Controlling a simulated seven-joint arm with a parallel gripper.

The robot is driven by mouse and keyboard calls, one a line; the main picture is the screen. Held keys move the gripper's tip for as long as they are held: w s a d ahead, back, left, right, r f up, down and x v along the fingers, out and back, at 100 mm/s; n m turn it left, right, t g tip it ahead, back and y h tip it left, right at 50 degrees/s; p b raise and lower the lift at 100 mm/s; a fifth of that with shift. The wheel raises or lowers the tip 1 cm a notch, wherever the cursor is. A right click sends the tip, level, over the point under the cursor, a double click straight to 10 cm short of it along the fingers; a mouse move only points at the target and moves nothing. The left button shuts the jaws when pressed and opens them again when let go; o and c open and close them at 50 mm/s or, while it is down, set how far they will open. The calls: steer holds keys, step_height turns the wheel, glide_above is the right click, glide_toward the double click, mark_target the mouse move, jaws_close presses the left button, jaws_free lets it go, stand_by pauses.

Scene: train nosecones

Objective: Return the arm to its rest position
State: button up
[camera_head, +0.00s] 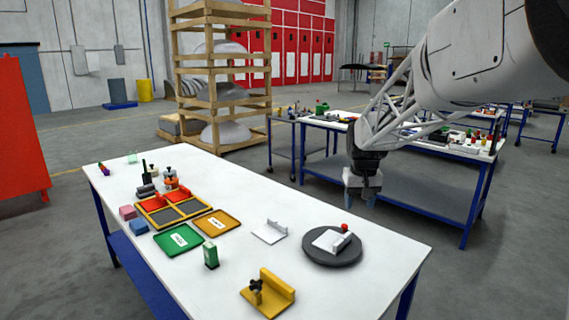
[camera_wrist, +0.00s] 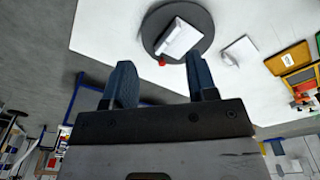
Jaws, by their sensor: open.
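My gripper (camera_head: 361,196) hangs from the arm on the right of the head view, in the air beyond the table's far right edge. In the wrist view its two blue fingers (camera_wrist: 162,88) stand apart with nothing between them, so it is open and empty. The white table (camera_head: 350,262) lies below and to the left of it. A dark round turntable (camera_head: 318,256) sits near the table's right end. A white angled part (camera_head: 331,241) rests on it, with a red knob (camera_head: 345,228) beside it. The turntable also shows in the wrist view (camera_wrist: 153,29).
A yellow fixture with a black knob (camera_head: 270,292), a white bracket (camera_head: 269,232), a green tray (camera_head: 177,240), an orange tray (camera_head: 217,223) and a green bottle (camera_head: 211,254) stand on the table. A second workbench (camera_head: 400,140) stands behind my arm. Wooden racking (camera_head: 210,85) rises at the back.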

steer(key=s+a+f+t, duration=0.1)
steer(key=s+a+f, duration=0.1)
steer(key=s, duration=3.8)
steer(key=shift+m+t, duration=0.3)
steer(key=shift+m, duration=0.1)
steer(key=shift+a, duration=0.1)
